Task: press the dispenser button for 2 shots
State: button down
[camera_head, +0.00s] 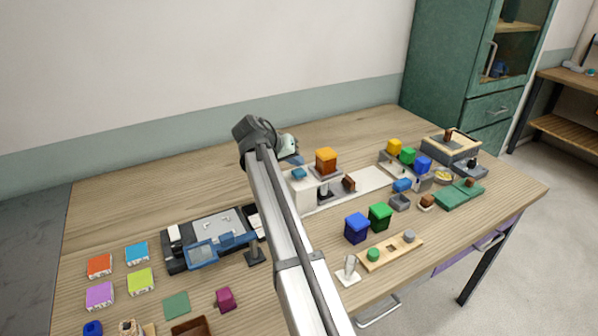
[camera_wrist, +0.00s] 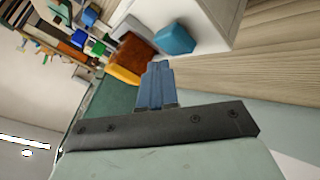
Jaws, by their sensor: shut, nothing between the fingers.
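The dispenser is a white box (camera_head: 299,195) behind my arm near the middle of the table, with an orange-brown hopper (camera_head: 326,160) on top. A blue button (camera_head: 299,173) sits on its top left of the hopper. The wrist view also shows the blue button (camera_wrist: 175,38), the hopper (camera_wrist: 130,55) and the white top (camera_wrist: 215,22). My gripper (camera_head: 295,160) is just behind and above the button, partly hidden by my arm. Its blue-grey fingers (camera_wrist: 158,66) are shut and empty, close to the button. Whether they touch it cannot be told.
A small brown block (camera_head: 349,184) is beside the dispenser. Blue (camera_head: 357,228) and green (camera_head: 380,216) boxes and a wooden rod board (camera_head: 391,252) stand in front. A black-and-blue device (camera_head: 212,240) lies left. The table's back left is clear.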

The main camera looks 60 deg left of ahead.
aim_at(296, 172)
jog(key=shift+f, duration=0.15)
dwell(0.5)
jog(key=shift+f, duration=0.3)
jog(key=shift+f, duration=0.7)
dwell(1.1)
jog(key=shift+r, duration=0.1)
dwell(0.3)
jog(key=shift+r, duration=1.05)
jog(key=shift+r, duration=0.1)
jog(key=shift+r, duration=2.4)
dwell(0.6)
jog(key=shift+r, duration=1.9)
